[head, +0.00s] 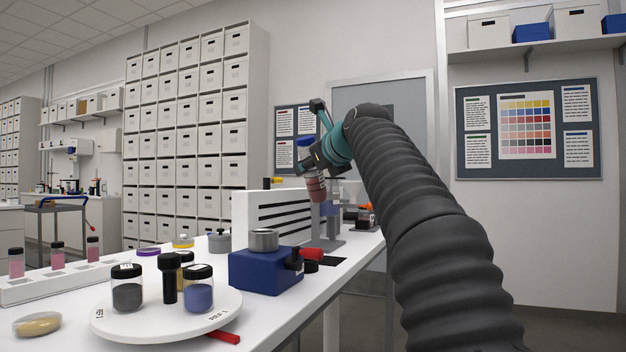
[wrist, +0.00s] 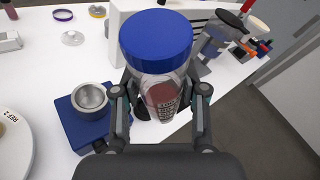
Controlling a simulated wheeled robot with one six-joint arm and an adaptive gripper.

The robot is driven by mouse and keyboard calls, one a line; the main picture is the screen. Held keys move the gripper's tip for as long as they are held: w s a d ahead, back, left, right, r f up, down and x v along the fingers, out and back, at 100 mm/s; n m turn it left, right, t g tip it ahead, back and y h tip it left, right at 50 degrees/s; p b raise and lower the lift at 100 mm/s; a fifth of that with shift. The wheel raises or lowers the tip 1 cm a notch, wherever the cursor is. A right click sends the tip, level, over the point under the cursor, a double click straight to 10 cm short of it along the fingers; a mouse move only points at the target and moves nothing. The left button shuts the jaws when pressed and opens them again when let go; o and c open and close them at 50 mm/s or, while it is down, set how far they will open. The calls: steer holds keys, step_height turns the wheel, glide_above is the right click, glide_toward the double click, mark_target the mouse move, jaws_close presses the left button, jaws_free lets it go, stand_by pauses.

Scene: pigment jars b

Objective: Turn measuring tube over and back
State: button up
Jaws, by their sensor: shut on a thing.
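The measuring tube is a clear cylinder with a wide blue cap (wrist: 157,40) and dark red contents (wrist: 163,97) with a printed white scale at the lower end. In the head view its red part (head: 315,187) hangs below my gripper (head: 311,164), with the blue cap on the upper side. The tube stands cap up, slightly tilted, and is held in the air above the table's far end. My gripper (wrist: 160,108) is shut on the tube, one finger on each side. The fingers hide part of its wall.
A blue box with a round metal cup (head: 264,240) stands on the white table below. A round white turntable (head: 110,318) carries several dark-capped jars.

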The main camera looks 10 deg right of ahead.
mark_target(313, 182)
steer(key=n+b, duration=0.1)
steer(key=f+n+t+b, duration=0.1)
steer(key=b, duration=0.1)
steer(key=shift+s+a, duration=0.15)
steer(key=shift+a, duration=0.05)
steer(key=n+t+b, duration=0.1)
steer(key=n+b, duration=0.1)
steer(key=b, duration=0.1)
steer(key=n+t+b, duration=0.1)
steer(key=b, duration=0.2)
steer(key=shift+s+a+f+n+t, duration=0.15)
steer(key=shift+f+n+t, duration=0.15)
steer(key=shift+n, duration=0.5)
steer(key=shift+r+n+t+y, duration=0.25)
steer(key=shift+n+t+y, duration=0.05)
steer(key=shift+s+a+f+n+t+y, duration=0.15)
steer(key=shift+n+t+y, duration=0.15)
steer(key=shift+n, duration=0.5)
steer(key=shift+w+d+f+n+t+y, duration=0.15)
steer(key=shift+n+y, duration=0.25)
steer(key=shift+n, duration=0.4)
steer(key=shift+s+a+n+t+y, duration=0.1)
steer(key=shift+n+t+y, duration=0.35)
steer(key=shift+n, duration=0.35)
